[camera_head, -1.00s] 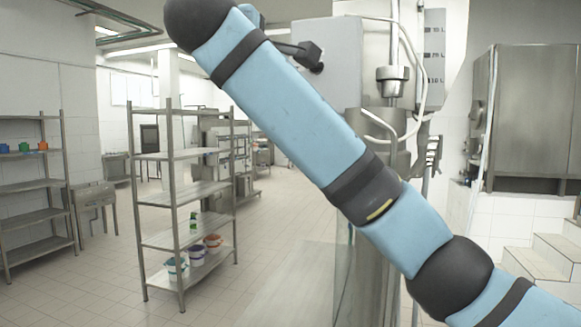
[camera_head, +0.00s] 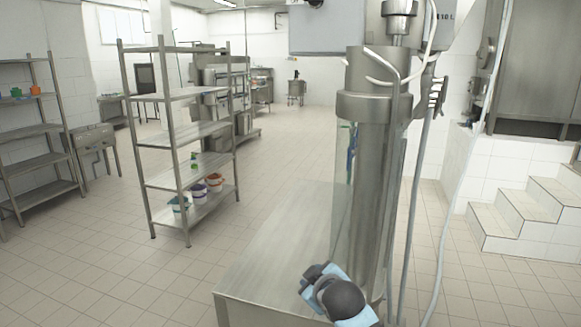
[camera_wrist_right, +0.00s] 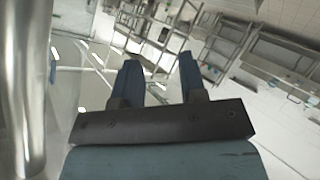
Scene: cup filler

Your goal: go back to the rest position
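My right gripper (camera_wrist_right: 157,60) shows in the right wrist view. Its two blue fingers stand apart with nothing between them. In the head view, blue and black links of one of my arms show low in the picture, in front of the steel machine (camera_head: 365,190); I cannot make out gripper fingers there. My left gripper is in neither view now.
The machine stands on a low steel platform (camera_head: 270,250) with hoses at its right. A steel rack (camera_head: 185,184) with tubs and a spray bottle is left of it. White steps (camera_head: 520,215) are at the right. The tiled floor between is clear.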

